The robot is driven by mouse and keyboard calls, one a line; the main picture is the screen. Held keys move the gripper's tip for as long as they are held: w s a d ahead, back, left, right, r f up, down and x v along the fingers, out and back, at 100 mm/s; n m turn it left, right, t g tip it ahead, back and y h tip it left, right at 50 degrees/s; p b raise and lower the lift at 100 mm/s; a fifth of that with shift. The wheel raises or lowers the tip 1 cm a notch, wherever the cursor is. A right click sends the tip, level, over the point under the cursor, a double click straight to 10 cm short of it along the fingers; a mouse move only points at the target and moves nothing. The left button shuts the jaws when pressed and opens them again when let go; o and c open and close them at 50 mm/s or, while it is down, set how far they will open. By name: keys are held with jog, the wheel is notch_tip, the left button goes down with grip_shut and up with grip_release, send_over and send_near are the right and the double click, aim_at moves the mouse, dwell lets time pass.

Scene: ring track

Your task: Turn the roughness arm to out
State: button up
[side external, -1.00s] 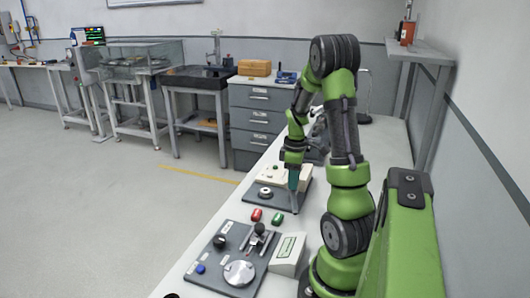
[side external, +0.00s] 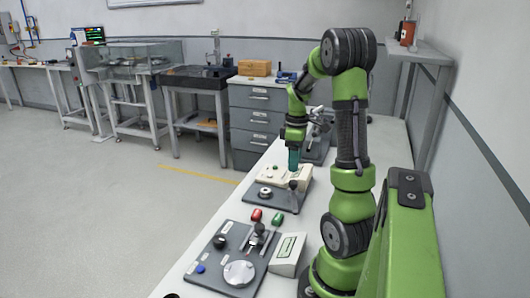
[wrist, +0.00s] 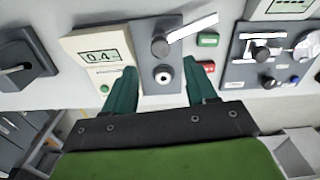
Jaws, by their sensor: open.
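In the wrist view, the box (wrist: 92,45) has a display reading about 0.4. Beside it, a pale bar, likely the roughness arm (wrist: 190,28), runs up and right from near the dark round knob (wrist: 160,47). The ringed knob (wrist: 163,74) shows between my fingers. My gripper (side external: 293,168) is open, empty and raised over the unit; its teal fingers (wrist: 163,80) stand apart. The box's lettering is too small to read.
A red block (side external: 256,214) and a green block (side external: 277,218) lie between the unit and a nearer control panel (side external: 218,268). A white sloped box (side external: 288,254) stands by that panel. A dark lever device (wrist: 18,68) is at left in the wrist view.

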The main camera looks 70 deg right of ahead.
notch_tip(320, 180, up, 10)
dwell(0.3)
